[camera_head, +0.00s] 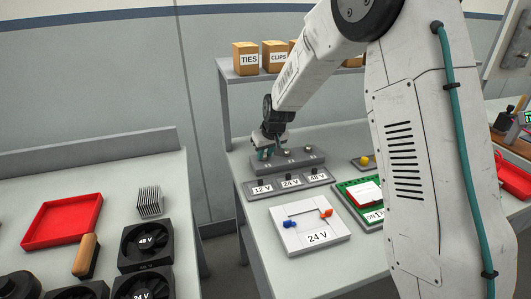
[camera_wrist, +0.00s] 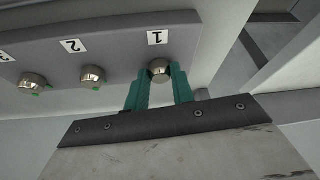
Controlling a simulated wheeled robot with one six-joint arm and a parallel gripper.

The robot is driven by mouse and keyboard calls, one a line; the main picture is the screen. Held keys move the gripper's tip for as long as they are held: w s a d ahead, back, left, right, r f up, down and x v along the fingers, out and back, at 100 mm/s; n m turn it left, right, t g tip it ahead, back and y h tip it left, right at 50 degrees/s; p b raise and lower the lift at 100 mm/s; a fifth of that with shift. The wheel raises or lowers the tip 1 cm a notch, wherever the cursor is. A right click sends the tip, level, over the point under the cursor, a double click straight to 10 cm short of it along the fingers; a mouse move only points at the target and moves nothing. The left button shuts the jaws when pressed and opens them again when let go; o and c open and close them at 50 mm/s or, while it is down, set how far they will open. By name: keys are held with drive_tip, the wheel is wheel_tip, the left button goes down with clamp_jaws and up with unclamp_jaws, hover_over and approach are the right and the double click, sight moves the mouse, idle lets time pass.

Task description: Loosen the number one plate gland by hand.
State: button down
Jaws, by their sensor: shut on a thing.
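The gland plate (camera_head: 302,161) is a grey block at the back of the middle bench; it also shows in the wrist view (camera_wrist: 120,62). It carries a row of metal glands under white labels 1, 2 and 3. The number one gland (camera_wrist: 159,69) is a round metal knob below label 1 (camera_wrist: 158,37). My gripper (camera_wrist: 160,80) has its teal fingers on both sides of this gland and is shut on it. In the head view my gripper (camera_head: 265,152) is at the plate's left end, and its fingers hide the gland there.
The number two gland (camera_wrist: 93,76) and number three gland (camera_wrist: 32,83) stand clear of my fingers. Blocks marked 12 V, 24 V and 48 V (camera_head: 291,182) lie just in front of the plate. A white 24 V board (camera_head: 310,228) is nearer. A shelf with boxes (camera_head: 247,58) stands behind.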

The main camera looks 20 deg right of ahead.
drive_tip(key=n, duration=0.2)
drive_tip(key=n+y, duration=0.1)
drive_tip(key=n, duration=0.1)
drive_tip(key=shift+d+y, duration=0.15)
drive_tip(key=shift+y, duration=0.15)
drive_tip(key=shift+g, duration=0.3)
drive_tip(key=c, duration=1.3)
unclamp_jaws()
drive_tip(key=m, duration=0.1)
drive_tip(key=m+h, duration=0.1)
drive_tip(key=m, duration=0.1)
drive_tip(key=m+h, duration=0.1)
drive_tip(key=m, duration=0.1)
drive_tip(key=shift+a+t, duration=0.25)
drive_tip(key=shift+t, duration=0.15)
drive_tip(key=m+h, duration=0.1)
drive_tip(key=m, duration=0.2)
drive_tip(key=m+h, duration=0.1)
drive_tip(key=m, duration=0.2)
drive_tip(key=shift+a+g, duration=0.15)
drive_tip(key=shift+g, duration=0.15)
